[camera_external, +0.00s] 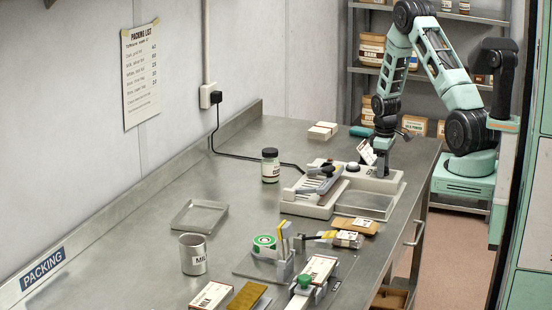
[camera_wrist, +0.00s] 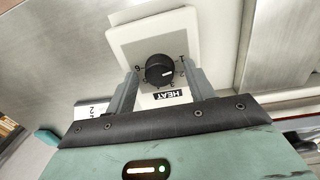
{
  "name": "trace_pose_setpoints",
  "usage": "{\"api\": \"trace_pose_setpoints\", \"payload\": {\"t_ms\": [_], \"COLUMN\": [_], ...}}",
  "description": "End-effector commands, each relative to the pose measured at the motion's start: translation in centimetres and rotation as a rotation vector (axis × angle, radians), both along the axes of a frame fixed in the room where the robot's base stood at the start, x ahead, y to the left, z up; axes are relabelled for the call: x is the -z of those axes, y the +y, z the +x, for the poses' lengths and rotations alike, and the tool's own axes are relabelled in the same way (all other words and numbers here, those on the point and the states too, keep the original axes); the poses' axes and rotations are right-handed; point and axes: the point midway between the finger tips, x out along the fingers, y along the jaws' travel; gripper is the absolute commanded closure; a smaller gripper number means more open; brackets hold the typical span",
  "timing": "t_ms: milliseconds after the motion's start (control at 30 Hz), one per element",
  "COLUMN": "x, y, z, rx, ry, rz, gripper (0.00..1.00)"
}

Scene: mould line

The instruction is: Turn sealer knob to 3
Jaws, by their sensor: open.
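The heat sealer (camera_external: 318,208) is a pale unit on the steel bench. In the wrist view, its round black knob (camera_wrist: 159,69) sits on a white housing (camera_wrist: 125,38) above a black HEAT label (camera_wrist: 172,95). Small digits ring the knob; a 1 is at its upper right and a 3 at its lower right. I cannot make out which digit the knob points to. My gripper (camera_external: 380,173) points down over the sealer's right end. Its open fingers stand on either side of the knob; whether they touch it is unclear. In the external view the gripper hides the spot beneath it.
A lidded jar (camera_external: 270,166) stands left of the sealer, with a black cord running behind it. Shelving stands behind the arm.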

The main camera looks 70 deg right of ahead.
Motion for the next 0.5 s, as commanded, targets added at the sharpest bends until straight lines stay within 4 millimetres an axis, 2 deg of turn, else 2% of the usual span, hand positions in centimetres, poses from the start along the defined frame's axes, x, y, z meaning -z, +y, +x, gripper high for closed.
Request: {"api": "trace_pose_setpoints", "payload": {"t_ms": [167,300,333,500], "x": [-0.01,-0.02,-0.02,-0.03], "y": [0.00,0.00,0.00,0.00], "z": [0.01,0.01,0.01,0.01], "rx": [0.000,0.000,0.000,0.002], "ry": [0.000,0.000,0.000,0.000], "rz": [0.000,0.000,0.000,0.000], "gripper": [0.47,0.85,0.91,0.91]}}
